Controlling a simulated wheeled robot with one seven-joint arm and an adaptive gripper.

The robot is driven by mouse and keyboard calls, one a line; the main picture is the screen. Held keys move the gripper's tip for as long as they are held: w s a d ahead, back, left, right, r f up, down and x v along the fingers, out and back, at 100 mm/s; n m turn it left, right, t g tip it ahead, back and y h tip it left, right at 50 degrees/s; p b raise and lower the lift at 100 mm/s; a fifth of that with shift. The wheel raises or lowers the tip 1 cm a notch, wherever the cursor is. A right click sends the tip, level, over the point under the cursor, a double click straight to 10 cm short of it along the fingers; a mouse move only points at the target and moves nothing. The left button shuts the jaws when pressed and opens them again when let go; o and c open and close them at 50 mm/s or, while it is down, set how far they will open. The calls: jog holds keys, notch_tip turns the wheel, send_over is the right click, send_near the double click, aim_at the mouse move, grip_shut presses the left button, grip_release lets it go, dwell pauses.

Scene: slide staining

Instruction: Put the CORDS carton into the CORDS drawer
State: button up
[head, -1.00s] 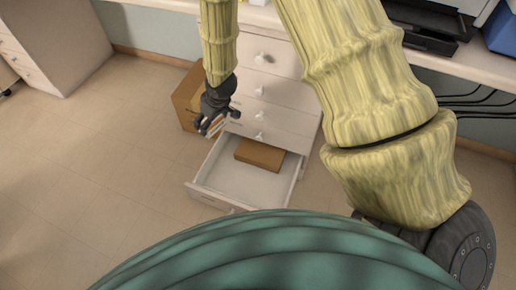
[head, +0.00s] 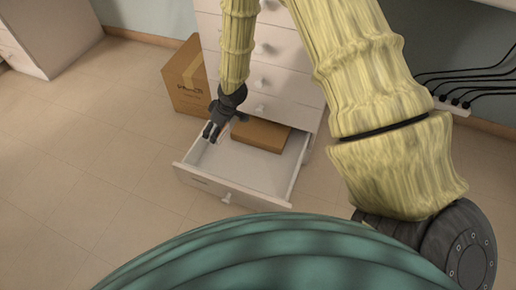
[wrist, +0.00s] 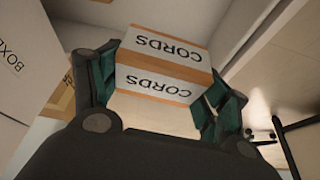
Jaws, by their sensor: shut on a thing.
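The CORDS carton, white with orange-brown edges, is held between the fingers of my gripper (wrist: 168,98). In the wrist view two of the carton's faces (wrist: 157,85) show CORDS labels, upside down. In the head view my gripper (head: 212,131) is over the left rear part of an open white drawer (head: 228,197), the bottom one of the cabinet; the held carton is mostly hidden there. I cannot tell whether it touches the drawer. The small label on the drawer's front is unreadable.
A brown carton (head: 261,134) lies at the back of the open drawer; the drawer's front part is clear. A large cardboard box (head: 186,78) stands left of the white cabinet (head: 300,78). A white panel labelled BOXE, cut off (wrist: 14,62), is at left in the wrist view.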

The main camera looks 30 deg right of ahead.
jog(key=shift+n, duration=0.4)
jog(key=shift+d+f+b, duration=0.2)
jog(key=shift+f+b, duration=2.2)
jog(key=shift+f, duration=1.9)
jog(key=shift+d+f+b, duration=0.15)
jog(key=shift+f+b, duration=2.2)
jog(key=shift+f, duration=1.9)
jog(key=shift+f, duration=0.15)
jog(key=o, duration=1)
jog(key=shift+r, duration=0.45)
jog(key=p+v, duration=0.5)
jog(key=v, duration=0.6)
jog(key=shift+d+r, duration=0.15)
jog(key=shift+d, duration=0.1)
